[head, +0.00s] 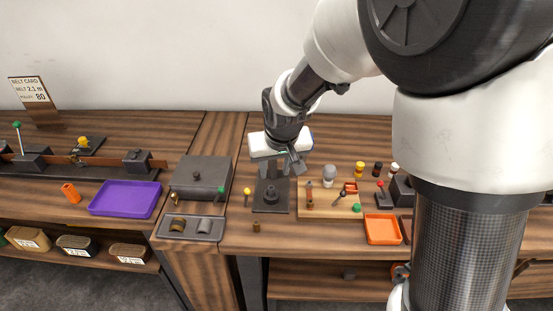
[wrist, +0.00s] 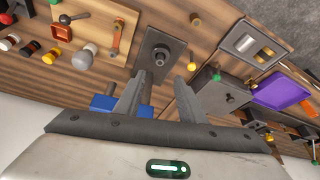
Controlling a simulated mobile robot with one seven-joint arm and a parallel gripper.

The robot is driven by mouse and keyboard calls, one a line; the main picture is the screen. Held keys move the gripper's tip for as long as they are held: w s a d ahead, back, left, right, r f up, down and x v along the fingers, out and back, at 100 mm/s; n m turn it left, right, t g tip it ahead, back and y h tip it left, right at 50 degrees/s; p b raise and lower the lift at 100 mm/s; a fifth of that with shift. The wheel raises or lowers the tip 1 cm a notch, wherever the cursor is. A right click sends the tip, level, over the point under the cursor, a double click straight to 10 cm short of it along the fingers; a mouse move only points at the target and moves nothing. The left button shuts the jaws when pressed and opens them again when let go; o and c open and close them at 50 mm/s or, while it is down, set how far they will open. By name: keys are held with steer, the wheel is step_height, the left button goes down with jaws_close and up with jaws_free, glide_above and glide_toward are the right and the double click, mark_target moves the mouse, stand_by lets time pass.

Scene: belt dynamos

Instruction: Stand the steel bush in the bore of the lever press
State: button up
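The lever press (head: 271,194) is a dark plate and post in the middle of the bench. In the wrist view its plate (wrist: 160,57) shows a round dark spot that looks like the bore, with no bush seen standing there. A grey cylinder that looks like the steel bush (head: 204,227) lies in the right compartment of a grey two-part tray (head: 190,237). A brass bush (head: 177,225) lies in the left compartment. My gripper (head: 296,161) is above and behind the press; in the wrist view (wrist: 163,82) its fingers are apart with nothing seen between them.
A small brown cylinder (head: 256,227) stands in front of the press. A yellow-knobbed lever (head: 247,193) is left of it. A grey box (head: 200,178) stands behind the tray. A wooden board (head: 320,211) with small parts and an orange tray (head: 382,229) lie right.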

steer(key=shift+v, duration=2.4)
steer(key=s+d+r+m+p, duration=0.1)
steer(key=s+d+r+p, duration=0.1)
steer(key=s+d+r, duration=0.5)
steer(key=s+d+r+m+t+h+p, duration=0.1)
steer(key=s+d+r+p, duration=0.1)
steer(key=s+d+r, duration=0.5)
steer(key=s, duration=0.6)
steer(key=shift+s+d+r+m, duration=0.2)
steer(key=shift+s+d+m, duration=0.1)
steer(key=shift+s+d, duration=0.1)
